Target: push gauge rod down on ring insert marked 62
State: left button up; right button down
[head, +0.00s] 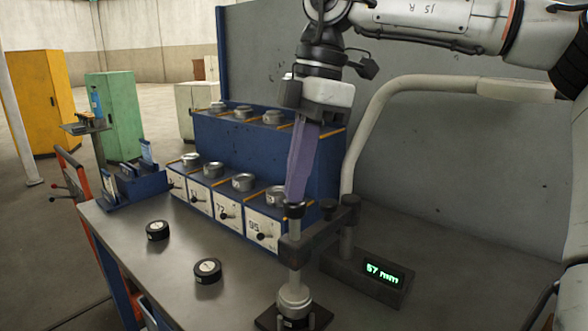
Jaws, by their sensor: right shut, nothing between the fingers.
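My right gripper (296,196) comes down from the top with its fingers shut and empty. Its fingertips are at the dark top of the gauge rod (295,225) and seem to touch it. The upright rod passes through the dark arm of the gauge stand (325,228). Below it, a silver ring insert (294,301) sits on a dark base plate; I cannot read a mark on it. The rod's lower end seems to meet the insert. The gauge display (381,273) reads 57 mm in green. My left gripper is not in view.
Two dark round pieces (207,270) (157,230) lie on the grey bench (130,250). A blue rack (215,140) behind holds several silver rings above numbered fronts, including 77 and 95. A blue holder (135,188) stands at the left. The bench's front left is clear.

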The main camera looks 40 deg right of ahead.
dwell(0.3)
notch_tip(320, 180, up, 7)
jog(key=p, duration=0.6)
dwell(0.4)
notch_tip(320, 180, down, 7)
jog(key=b, duration=0.6)
jog(key=shift+f, duration=0.15)
jog(key=shift+r, duration=0.3)
